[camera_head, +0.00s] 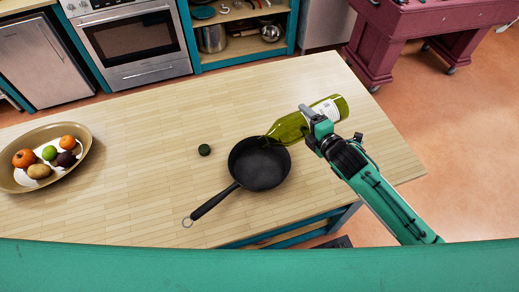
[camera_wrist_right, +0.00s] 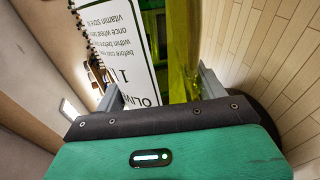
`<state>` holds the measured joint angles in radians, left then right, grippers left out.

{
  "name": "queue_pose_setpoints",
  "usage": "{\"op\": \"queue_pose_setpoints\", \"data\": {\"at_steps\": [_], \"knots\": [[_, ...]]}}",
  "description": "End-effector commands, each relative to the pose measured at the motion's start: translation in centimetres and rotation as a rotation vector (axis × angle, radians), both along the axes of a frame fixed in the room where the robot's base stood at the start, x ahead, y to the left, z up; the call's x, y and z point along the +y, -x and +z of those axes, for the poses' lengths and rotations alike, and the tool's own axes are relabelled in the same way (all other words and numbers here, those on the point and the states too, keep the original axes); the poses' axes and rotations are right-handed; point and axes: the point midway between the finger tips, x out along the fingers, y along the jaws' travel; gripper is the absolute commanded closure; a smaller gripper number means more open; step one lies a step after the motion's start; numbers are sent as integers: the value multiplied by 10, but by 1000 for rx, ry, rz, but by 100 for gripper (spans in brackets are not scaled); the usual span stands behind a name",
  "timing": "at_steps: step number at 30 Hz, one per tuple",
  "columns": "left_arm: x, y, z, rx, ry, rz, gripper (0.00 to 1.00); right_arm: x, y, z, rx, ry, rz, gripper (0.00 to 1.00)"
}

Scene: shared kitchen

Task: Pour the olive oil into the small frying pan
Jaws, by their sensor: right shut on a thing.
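The olive oil bottle (camera_head: 291,128) is green with a white label. My right gripper (camera_head: 313,118) is shut on it and holds it tilted nearly on its side, neck pointing left and down. The bottle's mouth is over or at the upper right rim of the small frying pan (camera_head: 262,165). The black pan sits on the wooden counter with its handle toward the lower left. In the right wrist view, the bottle (camera_wrist_right: 183,60) and its label fill the space between the fingers. I cannot tell whether oil is flowing. My left gripper is not in view.
A small dark round cap (camera_head: 205,150) lies on the counter left of the pan. A bowl (camera_head: 84,137) of fruit stands at the far left. The counter (camera_head: 140,130) between them is clear. An oven (camera_head: 135,45) and open shelves stand beyond.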

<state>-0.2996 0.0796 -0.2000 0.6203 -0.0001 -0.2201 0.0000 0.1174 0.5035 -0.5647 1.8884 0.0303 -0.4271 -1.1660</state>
Motion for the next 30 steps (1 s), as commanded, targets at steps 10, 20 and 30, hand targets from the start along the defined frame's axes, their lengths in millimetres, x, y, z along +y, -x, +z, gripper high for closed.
{"op": "queue_pose_setpoints", "data": {"at_steps": [10, 20, 30], "knots": [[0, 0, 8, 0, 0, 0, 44, 1, 1, 9, -21, 39, 1, 54], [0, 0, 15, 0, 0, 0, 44, 3, 1, 16, -42, 80, 0, 54], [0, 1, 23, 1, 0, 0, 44, 6, 3, 24, -66, 129, 0, 54]]}}
